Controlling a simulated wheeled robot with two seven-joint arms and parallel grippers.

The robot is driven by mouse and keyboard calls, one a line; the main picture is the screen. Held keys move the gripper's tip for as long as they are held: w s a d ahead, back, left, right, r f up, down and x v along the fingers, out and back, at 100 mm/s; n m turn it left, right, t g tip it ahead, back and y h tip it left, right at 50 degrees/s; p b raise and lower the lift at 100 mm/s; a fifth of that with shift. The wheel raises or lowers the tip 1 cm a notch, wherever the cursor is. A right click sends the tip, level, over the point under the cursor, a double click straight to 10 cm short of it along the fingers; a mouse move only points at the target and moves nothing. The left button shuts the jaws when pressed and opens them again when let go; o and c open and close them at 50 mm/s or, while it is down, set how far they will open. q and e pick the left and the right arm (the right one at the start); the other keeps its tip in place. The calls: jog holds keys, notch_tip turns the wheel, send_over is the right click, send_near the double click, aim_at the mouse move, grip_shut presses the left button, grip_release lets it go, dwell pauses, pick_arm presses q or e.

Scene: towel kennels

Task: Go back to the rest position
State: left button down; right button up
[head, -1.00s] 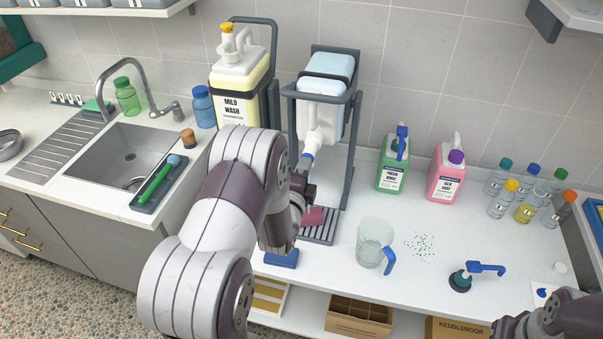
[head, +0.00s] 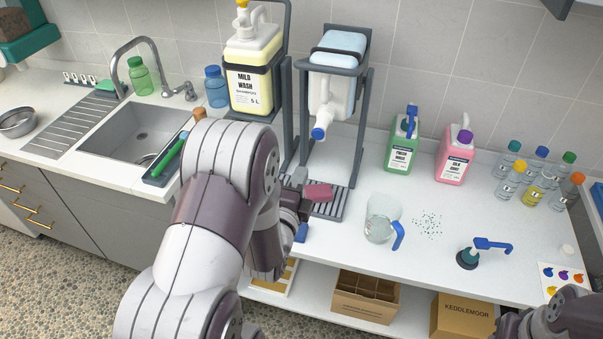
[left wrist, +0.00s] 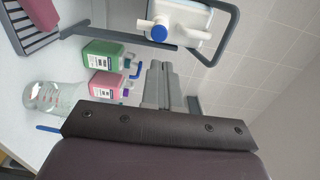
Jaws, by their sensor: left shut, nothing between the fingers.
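My left gripper (head: 298,180) is in front of the dispenser stand in the head view, low over the counter. In the left wrist view its fingers (left wrist: 158,82) are together with nothing between them. The white canister (head: 331,97) hangs tilted in the grey stand, its blue-capped tap (head: 319,133) above and right of the gripper. A dark pink block (head: 318,193) sits at the grille tray (head: 330,208), close beside the gripper. At the lower right corner a part of my right arm shows; its gripper is outside the frame.
A clear jug (head: 379,230) with a blue handle stands right of the tray, near green specks (head: 429,223). A green bottle (head: 401,148), a pink bottle (head: 454,160) and several small bottles (head: 537,185) stand behind. A blue-handled pump (head: 480,250) lies at the front right.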

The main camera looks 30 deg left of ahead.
jog(key=shift+w, duration=0.15)
